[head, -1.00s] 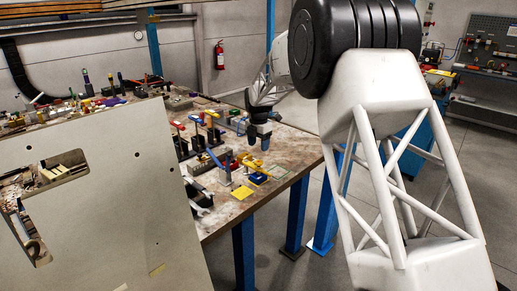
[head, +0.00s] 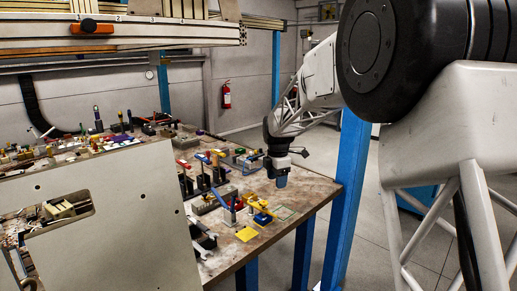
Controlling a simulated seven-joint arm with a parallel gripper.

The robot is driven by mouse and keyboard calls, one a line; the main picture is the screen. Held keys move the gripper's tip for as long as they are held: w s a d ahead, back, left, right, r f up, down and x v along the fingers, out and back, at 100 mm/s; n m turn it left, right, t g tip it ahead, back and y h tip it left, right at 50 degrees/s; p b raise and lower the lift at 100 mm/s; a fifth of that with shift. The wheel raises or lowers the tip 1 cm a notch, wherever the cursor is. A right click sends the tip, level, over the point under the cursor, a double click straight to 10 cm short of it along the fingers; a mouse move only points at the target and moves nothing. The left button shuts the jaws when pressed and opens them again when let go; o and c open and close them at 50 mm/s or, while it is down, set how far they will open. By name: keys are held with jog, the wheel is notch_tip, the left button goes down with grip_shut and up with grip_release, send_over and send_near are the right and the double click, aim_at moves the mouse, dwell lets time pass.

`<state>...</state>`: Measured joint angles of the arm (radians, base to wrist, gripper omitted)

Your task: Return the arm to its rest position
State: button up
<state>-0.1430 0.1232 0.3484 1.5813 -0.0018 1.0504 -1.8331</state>
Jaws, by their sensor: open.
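My arm enters from the right, with its large black joint and white links in front of the room. My gripper (head: 279,178) hangs at the end of the arm, above the right part of the cluttered workbench (head: 314,193). It points downward and is small in the view. It is open, and nothing shows between its fingers. It is above and just behind the yellow and blue items near the bench's right edge; the exact gap to them cannot be told.
A grey panel with cut-outs (head: 110,215) stands at front left. A blue post (head: 345,200) rises beside the bench. A gantry beam (head: 170,34) spans the upper left.

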jog(key=s+d+r+m, duration=0.3)
jog(key=s+m, duration=0.1)
jog(key=s, duration=0.5)
jog(key=s+d+r+m+t, duration=0.1)
jog(key=s+d+r+m, duration=0.2)
jog(key=s, duration=0.7)
jog(key=s+d+r+m, duration=0.25)
jog(key=s+m, duration=0.25)
jog(key=s, duration=0.4)
jog(key=s+d+f+m, duration=0.1)
jog(key=s+f+m, duration=0.2)
jog(key=s, duration=0.9)
jog(key=s+d+f+m+t, duration=0.1)
jog(key=s+d+f+m, duration=0.1)
jog(key=s+m, duration=0.5)
jog(key=s+f, duration=0.1)
jog(key=s, duration=0.3)
jog(key=shift+s+d+m, duration=0.3)
jog(key=shift+s+m, duration=0.1)
